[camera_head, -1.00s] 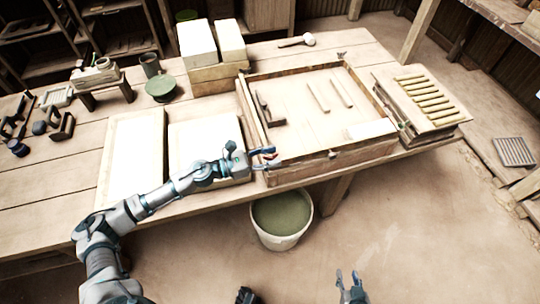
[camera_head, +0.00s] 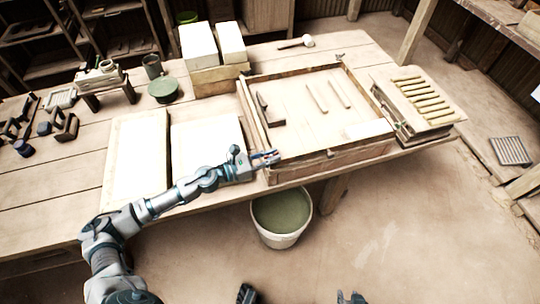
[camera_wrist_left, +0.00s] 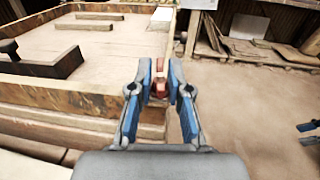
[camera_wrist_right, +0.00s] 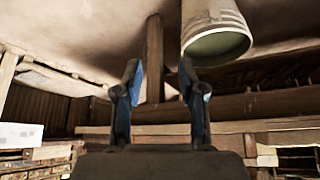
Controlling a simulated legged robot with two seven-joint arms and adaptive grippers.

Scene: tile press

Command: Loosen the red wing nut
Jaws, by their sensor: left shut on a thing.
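The red wing nut (camera_wrist_left: 160,80) shows between the fingertips of my left gripper (camera_wrist_left: 160,74) in the left wrist view. The fingers are shut on it, and they hide part of it. In the head view my left gripper (camera_head: 270,157) is at the near left corner of the wooden frame (camera_head: 320,160). The wing nut is too small to make out clearly there. My right gripper (camera_wrist_right: 162,82) is open and empty in the right wrist view. In the head view it shows only in part at the bottom edge (camera_head: 350,298), away from the table.
A bucket (camera_head: 281,218) of green liquid stands on the floor below the table's front edge. White slabs (camera_head: 138,155) lie left of the frame. A board with several yellow strips (camera_head: 425,98) lies to the right. The frame holds a dark-handled tool (camera_head: 268,112) and thin bars.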

